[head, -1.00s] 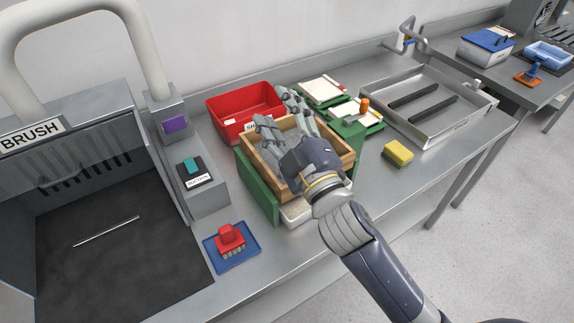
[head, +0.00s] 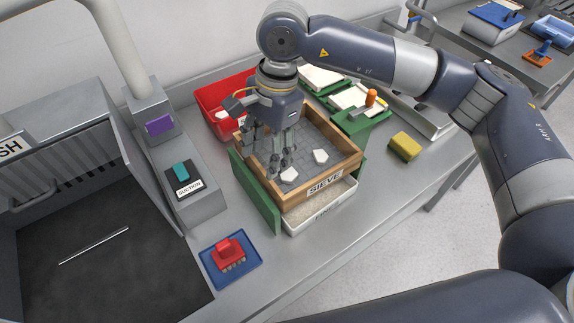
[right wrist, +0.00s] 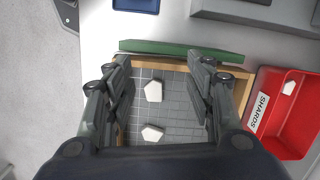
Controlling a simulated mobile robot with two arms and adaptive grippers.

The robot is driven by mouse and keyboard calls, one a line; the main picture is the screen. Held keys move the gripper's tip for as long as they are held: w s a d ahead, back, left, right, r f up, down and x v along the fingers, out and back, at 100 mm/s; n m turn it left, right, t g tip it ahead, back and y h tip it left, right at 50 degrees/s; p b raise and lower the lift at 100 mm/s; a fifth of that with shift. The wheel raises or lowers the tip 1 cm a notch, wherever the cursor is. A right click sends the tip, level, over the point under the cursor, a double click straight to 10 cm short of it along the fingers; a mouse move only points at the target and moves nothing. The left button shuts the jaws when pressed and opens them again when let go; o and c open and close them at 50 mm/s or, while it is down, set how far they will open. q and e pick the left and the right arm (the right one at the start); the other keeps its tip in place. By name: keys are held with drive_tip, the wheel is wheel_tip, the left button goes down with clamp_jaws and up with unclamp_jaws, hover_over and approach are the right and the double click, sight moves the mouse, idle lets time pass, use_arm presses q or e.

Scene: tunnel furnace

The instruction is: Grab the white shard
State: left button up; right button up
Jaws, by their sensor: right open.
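Two white shards lie on the grey mesh of the wooden sieve (head: 347,172). In the head view one shard (head: 289,175) is just beside my fingertips and the other shard (head: 321,156) is to its right. In the right wrist view one shard (right wrist: 153,91) lies between the two open fingers, and the other shard (right wrist: 152,133) is nearer the palm. My right gripper (head: 279,162) points down into the sieve, open and empty. My left gripper is not in view.
A red shards bin (right wrist: 289,112) stands beside the sieve with a white piece in it. A green side panel (head: 256,193) flanks the sieve, and a white tray (head: 297,220) sits under it. A red brush (head: 229,252) and yellow sponge (head: 405,146) lie on the bench.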

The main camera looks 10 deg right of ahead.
drive_tip(key=w+d+h, duration=0.2)
drive_tip(key=d, duration=0.2)
drive_tip(key=p, duration=0.2)
hover_over(290, 175)
drive_tip(key=f, duration=0.3)
drive_tip(key=shift+w+a+f+t, duration=0.3)
drive_tip(key=shift+w+t, duration=0.05)
drive_tip(key=shift+t, duration=0.05)
drive_tip(key=shift+f, duration=0.3)
drive_tip(key=f+p, duration=0.2)
drive_tip(key=f, duration=0.2)
drive_tip(key=shift+s+d+f+p, duration=0.3)
drive_tip(key=shift+s+f+p, duration=0.05)
drive_tip(key=shift+p, duration=0.05)
drive_tip(key=shift+w+f, duration=0.1)
drive_tip(key=shift+f, duration=0.25)
drive_tip(key=c, duration=1)
